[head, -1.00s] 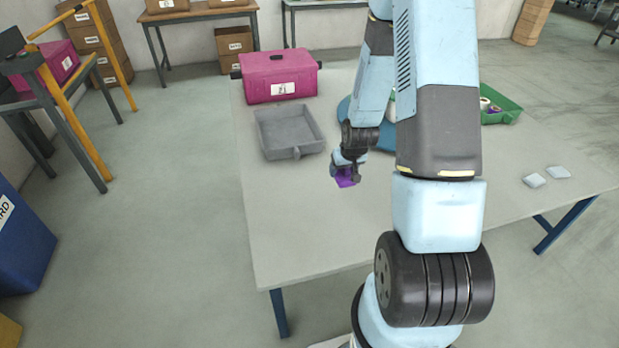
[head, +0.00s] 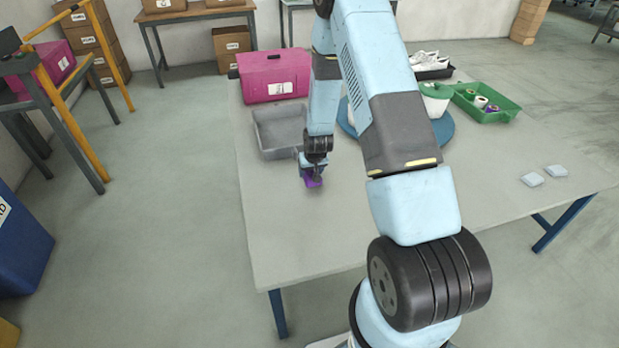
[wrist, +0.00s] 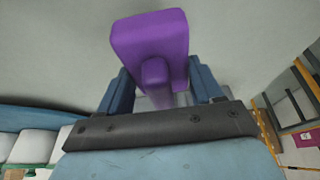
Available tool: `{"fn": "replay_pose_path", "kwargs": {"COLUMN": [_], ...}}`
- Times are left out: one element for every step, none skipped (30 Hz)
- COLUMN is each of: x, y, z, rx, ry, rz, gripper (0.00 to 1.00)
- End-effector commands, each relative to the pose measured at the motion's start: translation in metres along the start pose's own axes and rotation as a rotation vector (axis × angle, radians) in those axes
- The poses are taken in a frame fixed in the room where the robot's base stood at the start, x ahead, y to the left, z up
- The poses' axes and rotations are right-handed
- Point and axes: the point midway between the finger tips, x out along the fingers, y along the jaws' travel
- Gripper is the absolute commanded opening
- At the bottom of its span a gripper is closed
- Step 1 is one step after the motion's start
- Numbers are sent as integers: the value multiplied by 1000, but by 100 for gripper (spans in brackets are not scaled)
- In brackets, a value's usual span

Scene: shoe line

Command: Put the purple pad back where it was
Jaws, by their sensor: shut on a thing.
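The purple pad (head: 313,182) is held by my gripper (head: 312,176), in front of the grey tray on the table. In the wrist view the purple pad (wrist: 150,38) is a thick block with a narrower grip part, which sits between the two blue fingers (wrist: 158,92). The gripper is shut on that part. The head view does not clearly show whether the pad touches the table or hangs just above it.
A grey tray (head: 262,152) lies behind the gripper, with a magenta case (head: 262,95) behind it. A blue round mat (head: 445,130), a green tray (head: 512,108) with rolls and a dark tray (head: 440,74) with white shoes are at the right. Two pale pads (head: 531,180) lie front right. The front left table is clear.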

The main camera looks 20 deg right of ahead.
Motion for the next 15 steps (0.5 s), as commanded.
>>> {"fn": "replay_pose_path", "kwargs": {"x": [3, 4, 5, 6, 8, 10, 13, 16, 21, 24, 28, 33, 36, 38, 40], "y": [-1, -2, -2, -3, -4, -5, -6, -6, -6, -5, -5, -5, -5, -5, -5], "z": [-1, -1, -2, -2, -2, -2, -2, -1, 1, 3, 4, 6, 7, 8, 8], "rx": [-1, -1, -1, -1, -1, -1, -1, -1, 0, 0, 0, 0, 0, 0, 0], "ry": [0, 1, 1, 1, 1, 0, 0, -1, -1, -1, -1, -2, -1, 0, 1], "rz": [0, 0, 0, 0, 0, -1, -1, 0, 0, 0, 0, 0, 0, 0, 0], "gripper": [37, 37, 37, 37, 37, 37, 37, 37, 37, 37, 37, 37, 37, 37, 37]}}
